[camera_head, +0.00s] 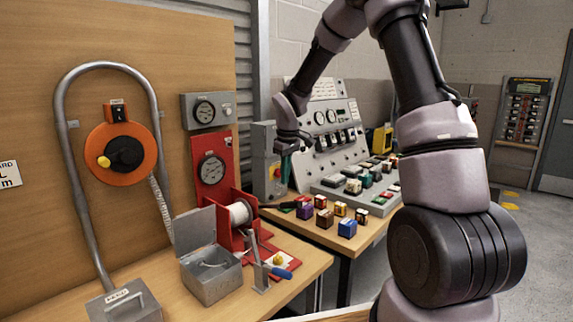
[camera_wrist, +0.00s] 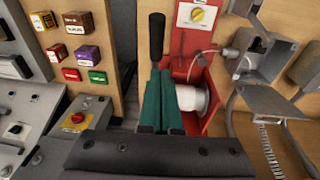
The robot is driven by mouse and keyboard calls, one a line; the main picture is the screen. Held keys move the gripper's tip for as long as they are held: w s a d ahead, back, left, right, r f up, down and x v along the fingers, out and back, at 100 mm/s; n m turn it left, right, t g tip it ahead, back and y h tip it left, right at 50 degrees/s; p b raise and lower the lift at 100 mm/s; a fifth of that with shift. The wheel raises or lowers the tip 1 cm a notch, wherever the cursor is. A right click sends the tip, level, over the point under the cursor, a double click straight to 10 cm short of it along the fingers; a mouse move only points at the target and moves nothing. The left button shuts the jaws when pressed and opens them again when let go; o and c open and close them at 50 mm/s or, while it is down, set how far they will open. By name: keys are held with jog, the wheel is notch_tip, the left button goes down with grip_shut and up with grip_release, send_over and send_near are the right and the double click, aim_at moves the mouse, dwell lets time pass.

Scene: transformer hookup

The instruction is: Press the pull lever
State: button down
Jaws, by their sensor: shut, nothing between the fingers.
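My gripper (camera_head: 289,147) hangs above the workbench, beside the grey switch box. In the wrist view its two teal fingers (camera_wrist: 161,85) are close together with nothing held. A black lever handle (camera_wrist: 156,35) stands just past the fingertips in that view; I cannot tell whether they touch. In the head view a dark handle (camera_head: 282,205) sticks out from the red spool frame (camera_head: 224,228), below my gripper. No label I can read says which is the pull lever.
A grey open box (camera_head: 212,277) and a large grey hoop (camera_head: 68,170) stand left on the bench. Several coloured blocks (camera_head: 347,228) lie right of the spool. A control console (camera_head: 328,130) stands behind. The red spool frame is close beside my fingers in the wrist view.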

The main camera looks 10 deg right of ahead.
aim_at(290, 203)
jog(key=f, duration=0.3)
jog(key=d+f, duration=0.1)
jog(key=f, duration=0.2)
jog(key=shift+s+d, duration=0.15)
jog(key=shift+d, duration=0.05)
jog(key=shift+f, duration=0.15)
